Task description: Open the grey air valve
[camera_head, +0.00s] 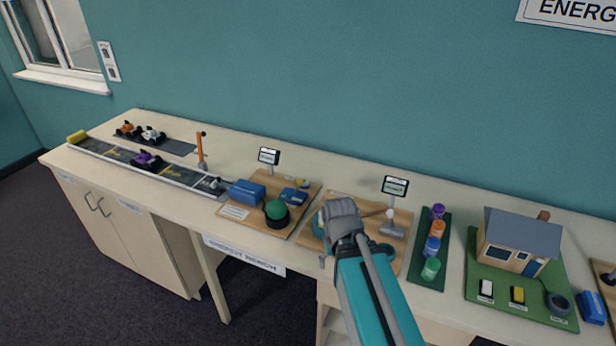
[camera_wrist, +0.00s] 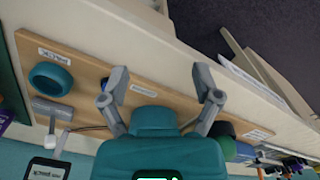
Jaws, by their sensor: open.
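My gripper (camera_head: 342,208) is over the wooden board (camera_head: 313,229) in the middle of the bench. I cannot tell for sure which part is the grey air valve; my gripper body hides part of the board.
A small sign (camera_head: 396,186) stands behind the board. To the left is a board with a green dome (camera_head: 277,211) and a blue box (camera_head: 246,192). To the right are coloured cylinders (camera_head: 432,246) and a model house (camera_head: 518,240). The wall runs behind the bench.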

